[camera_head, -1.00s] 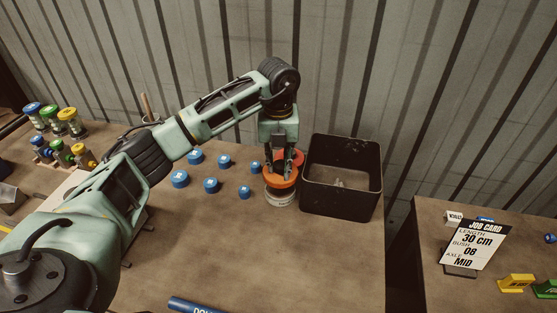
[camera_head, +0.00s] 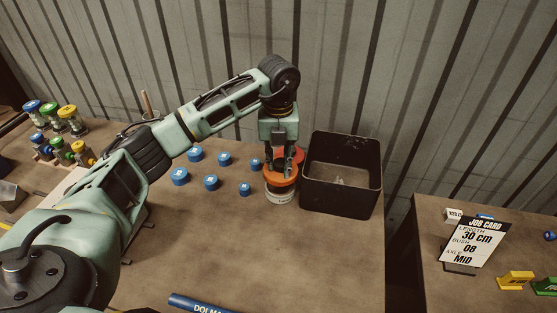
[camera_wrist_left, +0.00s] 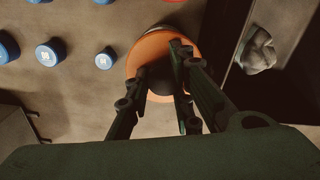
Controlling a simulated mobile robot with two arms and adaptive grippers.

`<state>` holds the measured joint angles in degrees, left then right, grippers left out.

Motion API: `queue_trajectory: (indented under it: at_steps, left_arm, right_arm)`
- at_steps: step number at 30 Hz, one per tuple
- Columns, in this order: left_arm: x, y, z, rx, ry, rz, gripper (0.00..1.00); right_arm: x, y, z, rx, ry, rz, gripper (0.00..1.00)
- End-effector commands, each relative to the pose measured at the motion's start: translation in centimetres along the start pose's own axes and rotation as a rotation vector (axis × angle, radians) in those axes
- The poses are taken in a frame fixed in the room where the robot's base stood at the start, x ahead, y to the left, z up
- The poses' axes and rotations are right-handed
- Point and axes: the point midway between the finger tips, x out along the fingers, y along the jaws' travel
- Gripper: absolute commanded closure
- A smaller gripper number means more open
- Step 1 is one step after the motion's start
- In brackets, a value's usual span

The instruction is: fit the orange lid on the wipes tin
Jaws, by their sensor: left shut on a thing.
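The orange lid (camera_head: 281,180) sits on top of the pale wipes tin (camera_head: 279,197), just left of a black bin. I cannot tell whether it is seated all the way down. My left gripper (camera_head: 281,167) points down from above and is shut on the lid's middle. In the left wrist view the lid (camera_wrist_left: 150,48) is a round orange disc with the gripper fingers (camera_wrist_left: 160,72) over its dark centre. My right gripper is not in view.
The open black bin (camera_head: 341,205) stands close to the tin's right. Several blue caps (camera_head: 211,184) lie to the left. A red thing (camera_head: 297,155) shows behind the gripper. A blue tube (camera_head: 200,304) lies at the front edge. The table's middle is clear.

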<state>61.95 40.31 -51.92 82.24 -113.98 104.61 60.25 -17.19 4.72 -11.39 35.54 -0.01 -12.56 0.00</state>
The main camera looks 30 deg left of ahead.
Motion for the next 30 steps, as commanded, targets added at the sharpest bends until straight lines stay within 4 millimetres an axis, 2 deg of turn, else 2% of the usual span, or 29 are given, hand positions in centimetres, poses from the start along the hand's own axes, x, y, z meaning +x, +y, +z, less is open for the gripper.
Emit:
queue_trajectory:
  at_steps: [19,30]
  left_arm:
    - [0.02,0.04,0.03,0.004,0.0,0.0,1.0]
    - [0.88,0.06,0.03,0.004,0.0,0.001,1.0]
  right_arm:
    - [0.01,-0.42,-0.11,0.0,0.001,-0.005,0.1]
    - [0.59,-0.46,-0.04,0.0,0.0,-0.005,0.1]
